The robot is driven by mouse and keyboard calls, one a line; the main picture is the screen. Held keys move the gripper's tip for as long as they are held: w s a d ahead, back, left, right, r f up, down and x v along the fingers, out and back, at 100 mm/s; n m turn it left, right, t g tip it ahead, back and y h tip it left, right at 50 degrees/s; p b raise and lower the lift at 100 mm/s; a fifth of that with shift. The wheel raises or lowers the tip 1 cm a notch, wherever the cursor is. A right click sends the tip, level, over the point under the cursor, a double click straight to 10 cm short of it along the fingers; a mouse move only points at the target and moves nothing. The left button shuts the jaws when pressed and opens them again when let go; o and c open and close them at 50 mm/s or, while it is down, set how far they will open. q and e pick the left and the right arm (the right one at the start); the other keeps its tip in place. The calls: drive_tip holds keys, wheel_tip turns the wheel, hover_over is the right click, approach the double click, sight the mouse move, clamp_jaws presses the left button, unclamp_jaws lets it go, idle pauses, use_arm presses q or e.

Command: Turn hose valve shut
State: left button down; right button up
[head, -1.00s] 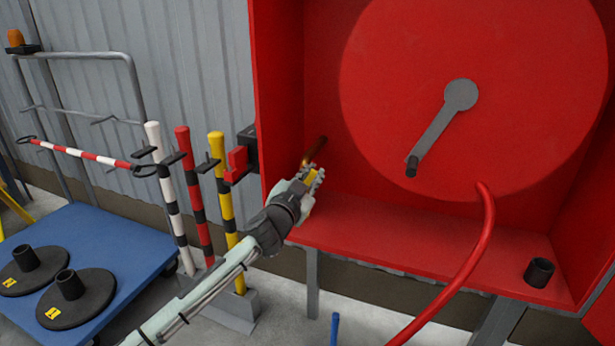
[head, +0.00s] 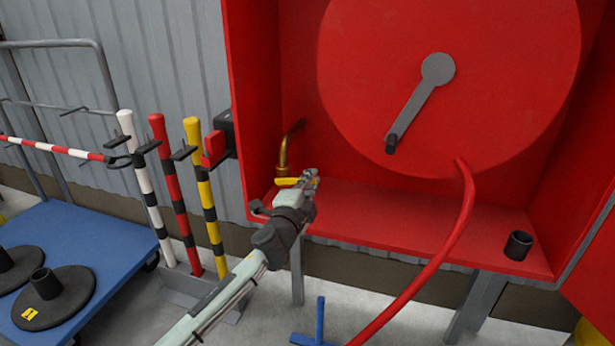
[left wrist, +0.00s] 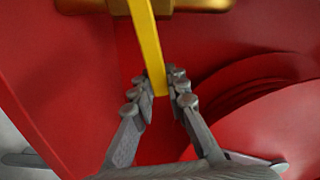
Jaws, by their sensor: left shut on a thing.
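The hose valve (head: 283,167) is a brass fitting on a bent brass pipe at the left inside the red cabinet. Its yellow lever (head: 288,182) reaches right from the brass body to my left gripper (head: 311,178). In the left wrist view the lever (left wrist: 147,45) runs from the brass body (left wrist: 200,5) down between the fingertips (left wrist: 158,90). The left gripper is shut on the lever near its free end. The fingers hide part of the lever in the head view. My right gripper is not in view.
The red hose reel (head: 500,80) with its grey crank (head: 418,100) fills the cabinet right of the gripper. A red hose (head: 440,250) hangs over the cabinet floor (head: 390,210). A black cup (head: 518,245) stands at right. Striped posts (head: 167,180) stand left of the cabinet.

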use_arm(q)
drive_tip(key=shift+d+f+m+b, duration=0.15)
drive_tip(key=shift+f+m+b, duration=0.2)
drive_tip(key=shift+f+m, duration=0.8)
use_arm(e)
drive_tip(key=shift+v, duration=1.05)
use_arm(q)
drive_tip(key=shift+s+r+m, duration=0.1)
drive_tip(key=shift+r+m, duration=0.05)
drive_tip(key=shift+m, duration=0.1)
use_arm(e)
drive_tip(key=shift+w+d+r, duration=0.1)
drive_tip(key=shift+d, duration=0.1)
use_arm(q)
drive_tip(key=c, duration=1.5)
unclamp_jaws()
drive_tip(key=v, duration=1.2)
